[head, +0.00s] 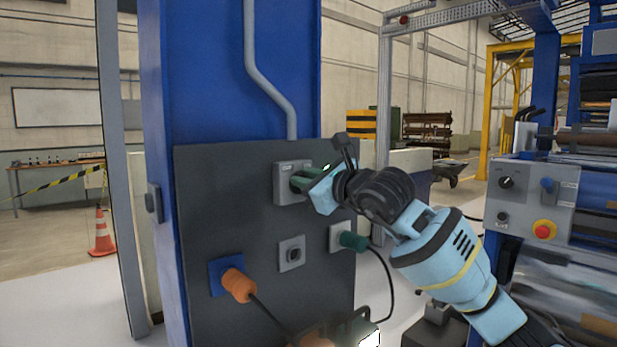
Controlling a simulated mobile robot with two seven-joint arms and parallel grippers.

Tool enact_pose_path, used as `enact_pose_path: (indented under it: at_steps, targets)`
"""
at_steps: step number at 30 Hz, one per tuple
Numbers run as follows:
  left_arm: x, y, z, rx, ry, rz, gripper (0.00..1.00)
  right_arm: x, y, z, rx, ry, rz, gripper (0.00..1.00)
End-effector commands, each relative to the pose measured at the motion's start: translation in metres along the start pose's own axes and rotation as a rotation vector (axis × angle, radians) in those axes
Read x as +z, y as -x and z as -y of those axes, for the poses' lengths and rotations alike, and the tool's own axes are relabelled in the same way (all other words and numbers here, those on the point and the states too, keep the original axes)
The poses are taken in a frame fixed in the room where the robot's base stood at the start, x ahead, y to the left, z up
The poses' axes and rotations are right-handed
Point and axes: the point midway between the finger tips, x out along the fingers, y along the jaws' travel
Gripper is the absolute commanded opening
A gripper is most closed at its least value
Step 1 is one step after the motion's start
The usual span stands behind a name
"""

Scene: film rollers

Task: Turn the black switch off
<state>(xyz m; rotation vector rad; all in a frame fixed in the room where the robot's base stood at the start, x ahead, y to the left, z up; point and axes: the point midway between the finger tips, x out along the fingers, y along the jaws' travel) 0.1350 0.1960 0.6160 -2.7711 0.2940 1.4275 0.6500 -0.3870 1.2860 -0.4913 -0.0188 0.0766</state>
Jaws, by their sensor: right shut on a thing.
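A light grey switch box (281,190) is mounted high on the dark panel (225,200) of the blue column. My right gripper (302,182) reaches it from the right. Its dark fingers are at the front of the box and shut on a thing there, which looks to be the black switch. The fingers cover the switch, so its position cannot be seen. My left gripper is not in view.
Below are a small grey fixture with a black centre (292,254), an orange plug (238,285) with a cable, and a green plug (353,241) in a pale socket. A machine with a red button (543,231) stands at right. An orange cone (102,233) stands at left.

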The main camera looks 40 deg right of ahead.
Motion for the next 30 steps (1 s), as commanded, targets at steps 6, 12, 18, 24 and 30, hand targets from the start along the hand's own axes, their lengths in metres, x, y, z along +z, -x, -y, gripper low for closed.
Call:
enact_pose_path:
  at_steps: [6, 12, 18, 24, 30]
  targets:
    - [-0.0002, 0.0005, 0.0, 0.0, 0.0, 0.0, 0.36, -0.0005, -0.0001, -0.0035, 0.001, 0.156, 0.0, 0.0]
    - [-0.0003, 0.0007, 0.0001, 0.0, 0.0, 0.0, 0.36, -0.0008, 0.0, -0.0049, 0.0, 0.25, 0.0, 0.0]
    - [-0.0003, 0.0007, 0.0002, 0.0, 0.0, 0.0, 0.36, -0.0011, 0.0, -0.0058, 0.0, 0.298, 0.0, 0.0]
    - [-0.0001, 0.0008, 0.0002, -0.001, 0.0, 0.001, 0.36, -0.0012, 0.0, -0.0061, 0.001, 0.312, 0.0, 0.0]
    - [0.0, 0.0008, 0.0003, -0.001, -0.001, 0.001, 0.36, -0.0012, 0.0, -0.0061, 0.001, 0.312, 0.0, 0.0]
